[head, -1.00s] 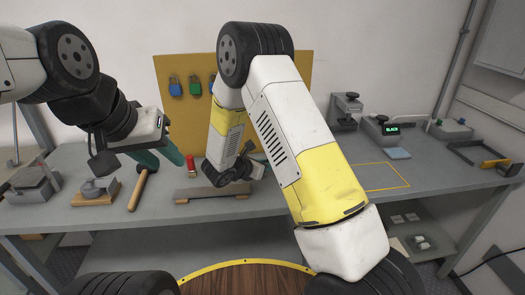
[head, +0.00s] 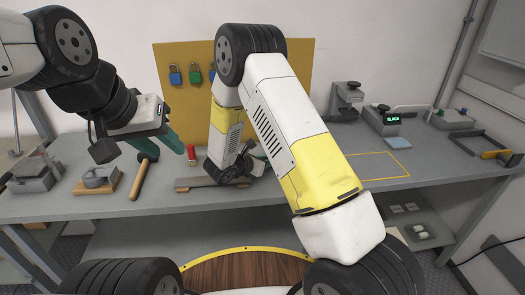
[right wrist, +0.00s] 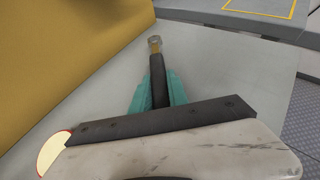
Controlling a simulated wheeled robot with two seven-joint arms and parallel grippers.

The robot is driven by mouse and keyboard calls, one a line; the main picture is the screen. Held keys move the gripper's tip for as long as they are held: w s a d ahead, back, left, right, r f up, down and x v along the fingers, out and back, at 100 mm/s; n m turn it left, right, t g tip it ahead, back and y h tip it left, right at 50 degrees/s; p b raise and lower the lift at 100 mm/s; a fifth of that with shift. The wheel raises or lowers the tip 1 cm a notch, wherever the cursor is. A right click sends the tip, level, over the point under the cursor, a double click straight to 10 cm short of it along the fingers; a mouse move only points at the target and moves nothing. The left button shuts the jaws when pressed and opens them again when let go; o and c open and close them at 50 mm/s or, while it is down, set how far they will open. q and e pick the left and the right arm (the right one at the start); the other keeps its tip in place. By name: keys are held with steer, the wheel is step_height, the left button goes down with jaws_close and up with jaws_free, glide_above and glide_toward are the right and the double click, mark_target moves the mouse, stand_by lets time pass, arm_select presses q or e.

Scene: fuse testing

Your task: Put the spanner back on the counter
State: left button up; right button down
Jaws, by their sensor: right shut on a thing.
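The spanner (right wrist: 157,74) shows in the right wrist view as a dark shaft with a pale metal end, pointing away from me. The teal fingers of my right gripper (right wrist: 158,92) are shut on it, above the grey counter (right wrist: 225,65). In the head view my right gripper (head: 256,160) is mostly hidden by its own wrist, low over the counter (head: 290,190) in front of the yellow board. I cannot tell whether the spanner touches the counter. My left gripper (head: 168,147) hangs over the counter's left part, its teal fingers apart and empty.
A hammer (head: 139,180), a red object (head: 191,153) and a low grey bar (head: 195,184) lie near the grippers. The yellow board (head: 300,80) with padlocks stands behind. A tester with a lit display (head: 392,119) is at the right. The yellow-outlined area (head: 380,164) is clear.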

steer(key=shift+f, duration=0.5)
steer(key=c, duration=1.2)
jaws_free()
steer(key=shift+a, duration=0.1)
